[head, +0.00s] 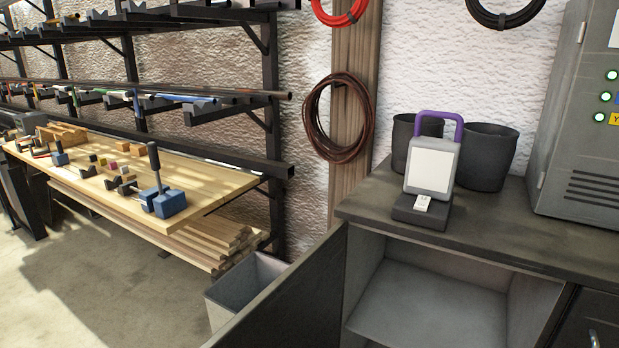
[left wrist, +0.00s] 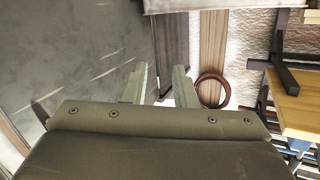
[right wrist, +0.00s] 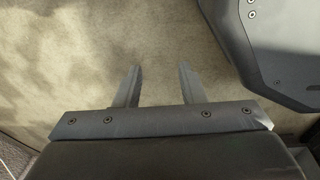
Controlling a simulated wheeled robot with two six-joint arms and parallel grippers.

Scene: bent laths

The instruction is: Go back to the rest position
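My left gripper (left wrist: 161,84) shows in the left wrist view with its two fingers apart and nothing between them. My right gripper (right wrist: 158,82) shows in the right wrist view, also with its fingers apart and empty, above bare floor. Neither gripper is in the head view. A handheld device with a purple handle (head: 434,164) stands upright in a dark base on the grey cabinet top (head: 480,233). The cabinet's door (head: 290,300) stands open and its visible shelf is bare.
A wooden workbench (head: 210,184) with blue clamps stands at left under a rack of bars. A grey bin (head: 245,285) stands on the floor beside it. Two dark pots (head: 487,155) and a metal control box (head: 585,120) are on the cabinet. Open floor (head: 95,275) lies at lower left.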

